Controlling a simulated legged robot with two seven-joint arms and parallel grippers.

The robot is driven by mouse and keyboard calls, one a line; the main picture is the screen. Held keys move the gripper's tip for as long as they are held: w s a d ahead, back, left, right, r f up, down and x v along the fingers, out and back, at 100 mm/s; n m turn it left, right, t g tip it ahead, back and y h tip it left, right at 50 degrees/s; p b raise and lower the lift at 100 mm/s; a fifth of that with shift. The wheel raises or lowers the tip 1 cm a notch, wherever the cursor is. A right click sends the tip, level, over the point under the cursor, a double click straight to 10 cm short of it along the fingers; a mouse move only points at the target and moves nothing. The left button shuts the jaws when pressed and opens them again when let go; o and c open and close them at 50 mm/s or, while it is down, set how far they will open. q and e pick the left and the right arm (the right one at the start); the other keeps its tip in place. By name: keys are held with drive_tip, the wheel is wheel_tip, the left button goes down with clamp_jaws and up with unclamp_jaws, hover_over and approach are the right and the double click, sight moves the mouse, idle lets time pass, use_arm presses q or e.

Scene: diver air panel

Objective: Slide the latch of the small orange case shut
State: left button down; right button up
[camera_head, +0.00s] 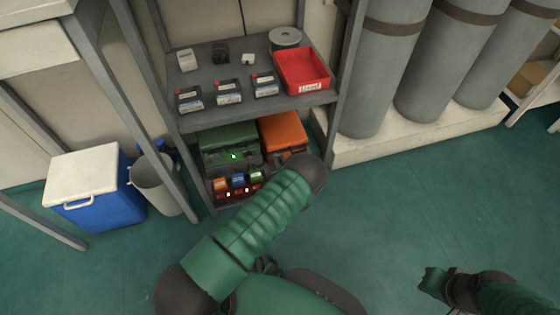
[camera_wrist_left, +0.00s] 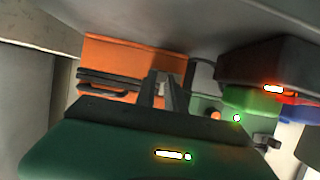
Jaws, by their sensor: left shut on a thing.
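The orange case (camera_head: 283,130) stands on the lower shelf, right of a larger green case (camera_head: 229,142). In the left wrist view the orange case (camera_wrist_left: 125,62) shows at the upper left, with a dark handle and dark seam bands along its front. My left arm reaches to the shelf in the head view and hides its gripper there. In the left wrist view my left gripper (camera_wrist_left: 160,92) is at the case's front, shut on a small pale piece that looks like the latch. The fingers hide most of it, so its position is unclear. My right gripper (camera_head: 436,281) is low at the right, away from the shelf.
Small coloured devices (camera_head: 238,182) with lights sit beside my left wrist. The upper shelf holds a red tray (camera_head: 301,71) and several small units. Grey cylinders (camera_head: 383,70) stand at the right, a blue cooler (camera_head: 92,205) and bin (camera_head: 160,186) at the left. The right floor is clear.

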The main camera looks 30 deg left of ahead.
use_arm(q)
drive_tip(key=shift+s+a+r+p, duration=0.15)
drive_tip(key=shift+s+a+p, duration=0.3)
drive_tip(key=shift+s+p, duration=0.25)
drive_tip(key=shift+s+a, duration=0.2)
drive_tip(key=shift+s, duration=0.05)
drive_tip(key=shift+f, duration=0.3)
drive_tip(key=c, duration=1.4)
unclamp_jaws()
drive_tip(key=shift+r, duration=0.1)
